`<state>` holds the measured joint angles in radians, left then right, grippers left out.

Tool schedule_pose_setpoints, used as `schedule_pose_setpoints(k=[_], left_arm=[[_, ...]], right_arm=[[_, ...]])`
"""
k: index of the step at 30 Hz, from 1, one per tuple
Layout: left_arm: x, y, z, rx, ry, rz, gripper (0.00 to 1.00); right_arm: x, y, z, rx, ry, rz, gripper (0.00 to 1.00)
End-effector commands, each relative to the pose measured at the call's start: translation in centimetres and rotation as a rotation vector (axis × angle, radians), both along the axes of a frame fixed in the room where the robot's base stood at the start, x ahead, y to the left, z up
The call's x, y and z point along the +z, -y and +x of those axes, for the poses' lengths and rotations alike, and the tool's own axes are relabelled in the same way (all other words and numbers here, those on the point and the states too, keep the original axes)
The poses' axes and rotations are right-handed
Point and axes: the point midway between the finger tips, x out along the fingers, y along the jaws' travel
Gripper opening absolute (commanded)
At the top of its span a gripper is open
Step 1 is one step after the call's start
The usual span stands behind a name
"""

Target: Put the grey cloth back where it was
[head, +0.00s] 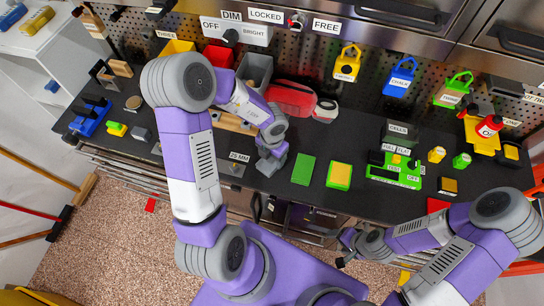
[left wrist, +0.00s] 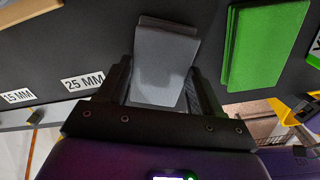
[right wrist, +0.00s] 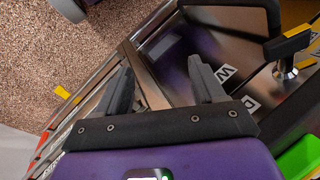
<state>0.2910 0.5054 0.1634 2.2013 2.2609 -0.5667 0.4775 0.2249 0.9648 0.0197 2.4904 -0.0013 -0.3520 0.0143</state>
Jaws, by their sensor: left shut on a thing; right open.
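The grey cloth (left wrist: 165,52) is a folded grey piece between the fingers of my left gripper (left wrist: 161,82) in the left wrist view. That gripper (head: 270,163) is shut on it over the front part of the black bench top in the head view, left of a green pad (head: 303,169). My gripper and wrist mostly hide the cloth in the head view. I cannot tell whether it touches the bench. My right gripper (head: 345,250) is open and empty in front of the bench; it also shows in the right wrist view (right wrist: 162,75), near the chest's front.
A "25 MM" label (left wrist: 83,82) lies beside the cloth. A green-and-yellow sponge (head: 339,176) and a green test device (head: 394,170) stand to the right. A red case (head: 291,98) and a grey bin (head: 256,70) are behind. Bare bench top lies around the pads.

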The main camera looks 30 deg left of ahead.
Motion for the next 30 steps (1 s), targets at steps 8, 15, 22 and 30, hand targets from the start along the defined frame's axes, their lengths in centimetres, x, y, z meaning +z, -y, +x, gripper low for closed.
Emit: schedule_pose_setpoints(k=[8, 15, 22, 30], left_arm=[[0.0, 0.0, 0.0, 0.0, 0.001, -0.001, 0.8], [0.0, 0.0, 0.0, 0.0, 0.001, -0.001, 0.91], [1.1, 0.0, 0.1, 0.001, 0.003, -0.001, 0.91], [6.7, 0.0, 0.1, 0.002, 0.004, -0.001, 0.91]], right_arm=[[0.1, 0.0, 0.0, 0.0, 0.0, 0.0, 0.68], [0.1, 0.0, 0.0, 0.0, 0.0, 0.0, 0.68], [0.5, 0.0, 0.0, 0.0, 0.0, 0.0, 0.68], [2.6, 0.0, 0.0, 0.0, 0.0, 0.0, 0.68]])
